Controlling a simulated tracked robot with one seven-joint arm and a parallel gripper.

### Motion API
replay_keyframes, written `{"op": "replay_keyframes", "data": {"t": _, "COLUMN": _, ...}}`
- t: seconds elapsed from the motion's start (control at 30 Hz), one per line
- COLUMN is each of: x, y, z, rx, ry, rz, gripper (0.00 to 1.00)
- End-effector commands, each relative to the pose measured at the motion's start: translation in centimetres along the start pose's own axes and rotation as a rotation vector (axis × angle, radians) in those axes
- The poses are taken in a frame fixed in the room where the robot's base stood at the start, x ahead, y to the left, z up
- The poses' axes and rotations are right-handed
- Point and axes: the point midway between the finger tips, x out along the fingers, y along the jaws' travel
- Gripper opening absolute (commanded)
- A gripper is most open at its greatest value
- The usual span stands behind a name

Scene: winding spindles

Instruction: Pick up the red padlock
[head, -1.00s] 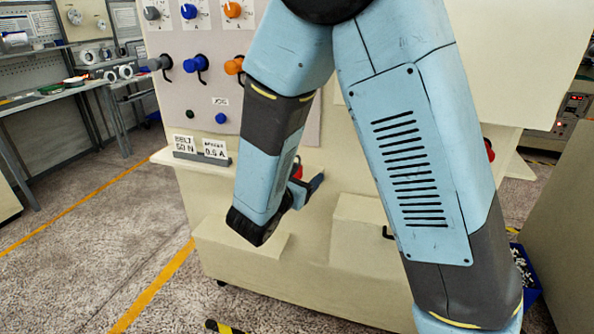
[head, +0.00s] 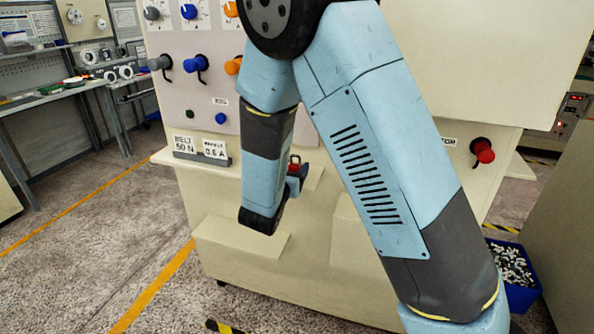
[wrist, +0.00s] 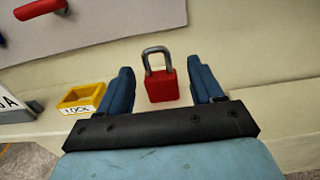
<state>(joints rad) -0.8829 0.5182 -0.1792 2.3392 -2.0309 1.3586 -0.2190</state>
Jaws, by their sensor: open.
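The red padlock (wrist: 162,86) with a grey shackle stands upright on the cream ledge in the wrist view. It lies between and a little ahead of the two blue fingers of my gripper (wrist: 163,84). The fingers are apart, with a gap on each side of the padlock. In the head view my gripper (head: 298,172) is partly hidden by my arm, and a small red patch of the padlock (head: 294,167) shows by the fingers.
A yellow tray labelled LOCK (wrist: 82,97) sits on the ledge left of my gripper. Behind the ledge is an upright panel with a red handle (wrist: 38,9). A red knob (head: 483,150) sticks out at the right, and a blue bin (head: 515,275) stands on the floor.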

Motion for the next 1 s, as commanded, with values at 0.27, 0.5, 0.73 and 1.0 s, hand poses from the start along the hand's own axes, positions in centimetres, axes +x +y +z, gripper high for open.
{"op": "replay_keyframes", "data": {"t": 0.27, "x": 2.3, "y": 0.1, "z": 0.4, "rx": 0.0, "ry": -0.001, "rz": -0.002, "gripper": 0.66}}
{"op": "replay_keyframes", "data": {"t": 0.5, "x": 5.1, "y": 0.2, "z": 0.5, "rx": 0.0, "ry": 0.0, "rz": -0.001, "gripper": 0.66}}
{"op": "replay_keyframes", "data": {"t": 0.73, "x": 5.2, "y": 0.2, "z": 0.5, "rx": 0.0, "ry": 0.0, "rz": 0.0, "gripper": 0.65}}
{"op": "replay_keyframes", "data": {"t": 1.0, "x": 5.2, "y": 0.1, "z": 0.5, "rx": 0.0, "ry": 0.0, "rz": -0.001, "gripper": 0.39}}
